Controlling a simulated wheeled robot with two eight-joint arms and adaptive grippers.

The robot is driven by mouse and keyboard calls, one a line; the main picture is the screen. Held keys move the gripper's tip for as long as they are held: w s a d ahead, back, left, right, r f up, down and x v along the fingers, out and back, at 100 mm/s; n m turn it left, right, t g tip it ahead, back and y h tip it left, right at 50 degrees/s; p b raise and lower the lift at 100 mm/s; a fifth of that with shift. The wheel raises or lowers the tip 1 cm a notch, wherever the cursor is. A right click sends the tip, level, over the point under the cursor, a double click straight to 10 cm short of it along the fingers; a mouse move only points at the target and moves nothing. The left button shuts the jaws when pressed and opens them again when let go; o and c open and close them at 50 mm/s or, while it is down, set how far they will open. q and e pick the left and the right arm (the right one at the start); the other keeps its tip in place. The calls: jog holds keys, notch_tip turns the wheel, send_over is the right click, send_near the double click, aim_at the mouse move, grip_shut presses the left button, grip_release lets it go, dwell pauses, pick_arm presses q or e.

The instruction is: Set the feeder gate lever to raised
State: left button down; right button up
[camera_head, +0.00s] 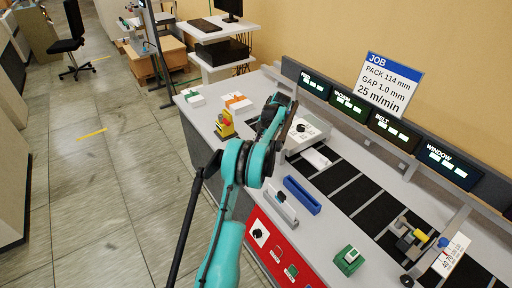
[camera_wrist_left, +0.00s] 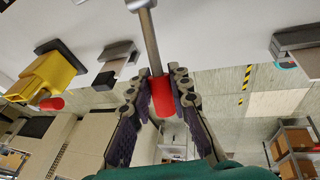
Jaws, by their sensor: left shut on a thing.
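The feeder gate lever shows in the left wrist view as a metal rod (camera_wrist_left: 150,40) ending in a red grip (camera_wrist_left: 162,96). My left gripper (camera_wrist_left: 160,76) has its two dark fingers closed on the red grip, one on each side. In the head view my left gripper (camera_head: 278,112) is over the back left part of the machine, beside a white box with a dark knob (camera_head: 303,128). The lever is hidden there behind the gripper and arm, so I cannot tell its height from that view. My right gripper is in neither view.
A yellow emergency-stop box (camera_head: 225,124) with a red button stands left of the gripper; it also shows in the wrist view (camera_wrist_left: 48,78). A blue tray (camera_head: 302,194) and a green block (camera_head: 348,260) lie nearer. Displays and a job sign (camera_head: 388,84) line the back.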

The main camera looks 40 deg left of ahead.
pick_arm(q)
jog(key=shift+r, duration=0.1)
jog(key=shift+w, duration=0.1)
dwell(0.3)
jog(key=c, duration=1.4)
grip_release()
jog(key=shift+o, duration=0.2)
jog(key=v, duration=1.2)
jog(key=shift+w, duration=0.15)
jog(key=shift+d, duration=0.1)
